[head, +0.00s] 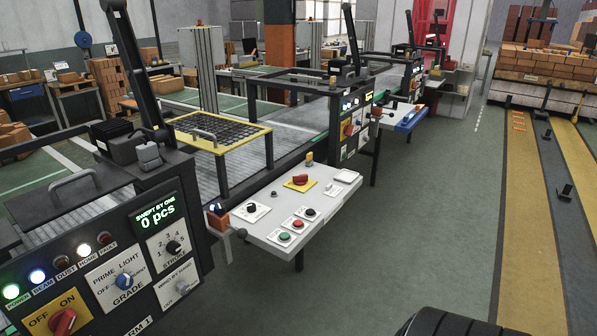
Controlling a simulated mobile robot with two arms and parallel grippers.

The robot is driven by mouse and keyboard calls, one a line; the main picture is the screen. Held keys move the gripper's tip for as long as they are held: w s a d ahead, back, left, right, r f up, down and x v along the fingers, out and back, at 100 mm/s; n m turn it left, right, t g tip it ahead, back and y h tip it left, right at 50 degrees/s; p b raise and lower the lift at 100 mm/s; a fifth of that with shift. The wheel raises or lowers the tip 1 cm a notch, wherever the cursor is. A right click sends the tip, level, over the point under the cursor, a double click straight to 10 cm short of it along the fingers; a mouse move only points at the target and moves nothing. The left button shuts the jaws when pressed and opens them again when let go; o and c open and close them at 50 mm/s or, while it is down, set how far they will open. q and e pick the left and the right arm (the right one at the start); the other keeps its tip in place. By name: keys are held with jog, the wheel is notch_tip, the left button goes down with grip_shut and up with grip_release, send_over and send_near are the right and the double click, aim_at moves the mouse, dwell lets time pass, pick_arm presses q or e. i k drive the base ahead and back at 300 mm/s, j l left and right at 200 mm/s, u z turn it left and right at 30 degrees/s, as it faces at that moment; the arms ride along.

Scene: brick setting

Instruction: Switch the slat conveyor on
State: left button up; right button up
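The slat conveyor (300,117) runs away from me as a grey slatted bed, in the middle of the head view. A white sloped control desk (268,228) stands at its near side. On it are a red rotary knob on a yellow plate (300,180), a black knob on a white plate (251,207), a green button (284,236), a red button (298,224) and a black button (310,213). Their labels are too small to read. I cannot tell whether the belt is moving. Neither of my grippers shows.
A dark machine panel (95,285) at left has a red OFF/ON knob (62,321), lit lamps and a "0 pcs" display (157,217). A yellow-framed grid (217,134) sits over the conveyor. Another panel (352,125) stands farther back. Green floor (430,220) is clear at right.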

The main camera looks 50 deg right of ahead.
aim_at(298, 180)
jog(key=z, duration=1.6)
jog(key=i+j+u, duration=0.2)
jog(key=i+j, duration=0.3)
jog(key=i+j+u, duration=0.2)
jog(key=i+j, duration=0.2)
jog(key=i, duration=0.15)
